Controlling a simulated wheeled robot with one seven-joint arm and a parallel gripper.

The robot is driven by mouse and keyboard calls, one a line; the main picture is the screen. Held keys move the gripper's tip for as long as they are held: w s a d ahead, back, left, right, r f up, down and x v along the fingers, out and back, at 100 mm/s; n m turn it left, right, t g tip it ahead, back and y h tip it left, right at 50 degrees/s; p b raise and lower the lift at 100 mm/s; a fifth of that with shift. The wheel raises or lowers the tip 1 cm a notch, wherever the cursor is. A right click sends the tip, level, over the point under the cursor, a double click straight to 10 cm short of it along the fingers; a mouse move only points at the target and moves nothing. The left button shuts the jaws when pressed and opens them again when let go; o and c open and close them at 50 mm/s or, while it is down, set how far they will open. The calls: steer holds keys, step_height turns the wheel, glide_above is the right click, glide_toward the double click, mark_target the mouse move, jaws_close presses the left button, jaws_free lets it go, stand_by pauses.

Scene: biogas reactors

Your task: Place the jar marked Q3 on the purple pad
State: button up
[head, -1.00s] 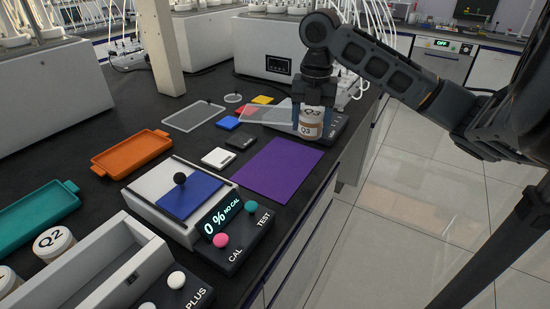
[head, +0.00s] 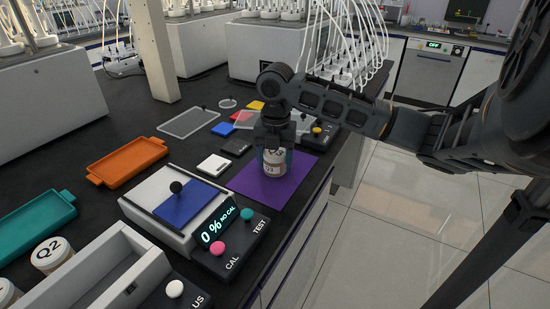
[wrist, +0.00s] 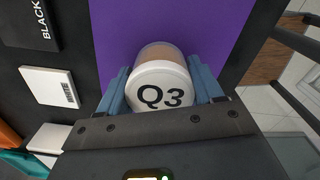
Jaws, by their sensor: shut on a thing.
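The jar marked Q3 (head: 274,162) has a white lid and a brownish body. Its lid label reads clearly in the wrist view (wrist: 160,92). My gripper (head: 274,155) is shut on the jar, with one blue finger on each side of it. The purple pad (head: 290,188) lies flat on the dark bench, and it also shows in the wrist view (wrist: 215,30). The jar is upright over the pad, within its outline. I cannot tell whether its base touches the pad.
A device with a blue plate (head: 185,205) and a display reading 0% NO CAL stands left of the pad. A white tile (head: 214,165) and a black tile (head: 236,146) lie behind it. An orange tray (head: 127,160) and the Q2 jar (head: 52,255) are further left. The bench edge is close on the right.

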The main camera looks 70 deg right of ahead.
mark_target(275, 152)
steer(key=o, duration=0.9)
steer(key=shift+f, duration=0.2)
steer(key=o, duration=0.5)
steer(key=shift+r, duration=0.1)
steer(key=shift+c, duration=0.2)
step_height(275, 152, up, 12)
steer(key=shift+r, duration=0.15)
